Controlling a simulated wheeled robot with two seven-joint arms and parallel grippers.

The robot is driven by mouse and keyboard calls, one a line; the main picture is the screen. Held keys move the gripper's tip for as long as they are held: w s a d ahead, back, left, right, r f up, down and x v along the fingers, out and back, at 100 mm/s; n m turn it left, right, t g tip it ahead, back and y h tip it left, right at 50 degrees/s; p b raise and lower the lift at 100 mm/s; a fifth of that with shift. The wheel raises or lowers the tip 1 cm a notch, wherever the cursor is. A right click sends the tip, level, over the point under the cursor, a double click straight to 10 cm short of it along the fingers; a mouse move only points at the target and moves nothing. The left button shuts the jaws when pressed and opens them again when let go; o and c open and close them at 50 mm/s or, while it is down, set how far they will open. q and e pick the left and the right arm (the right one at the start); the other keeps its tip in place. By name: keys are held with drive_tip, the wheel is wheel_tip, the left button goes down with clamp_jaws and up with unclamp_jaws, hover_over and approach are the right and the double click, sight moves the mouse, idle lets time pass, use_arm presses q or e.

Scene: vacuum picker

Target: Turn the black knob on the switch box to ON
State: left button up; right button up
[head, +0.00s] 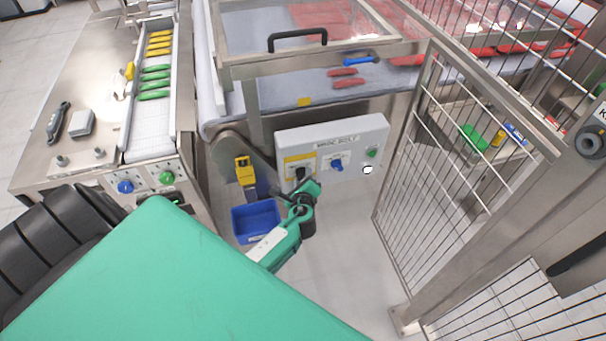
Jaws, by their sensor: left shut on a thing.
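The switch box (352,146) is a light grey panel on the front of the conveyor, near the middle of the head view. At its left is a yellow plate (293,162) with the black knob (300,172) on it. My left gripper (303,183) is at the knob, shut on it, with its green and black wrist below. The gripper partly hides the knob, and I cannot tell which way the knob points. A blue knob (337,164), a green button (372,153) and a white button (368,169) sit further right. My right gripper is not in view.
A blue bin (255,222) stands left of my left gripper, below a yellow device (244,170). A wire mesh fence (410,165) rises at the right. A clear guard with a black handle (297,38) covers the belt above. The floor right of my gripper is clear.

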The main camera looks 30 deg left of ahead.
use_arm(q)
drive_tip(key=shift+d+f, duration=0.1)
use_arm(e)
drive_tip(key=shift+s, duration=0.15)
use_arm(q)
drive_tip(key=o, duration=1)
drive_tip(key=shift+s, duration=0.1)
drive_tip(key=b+v, duration=0.1)
drive_tip(key=v, duration=1.2)
drive_tip(key=shift+s+d, duration=0.2)
drive_tip(key=shift+s, duration=0.05)
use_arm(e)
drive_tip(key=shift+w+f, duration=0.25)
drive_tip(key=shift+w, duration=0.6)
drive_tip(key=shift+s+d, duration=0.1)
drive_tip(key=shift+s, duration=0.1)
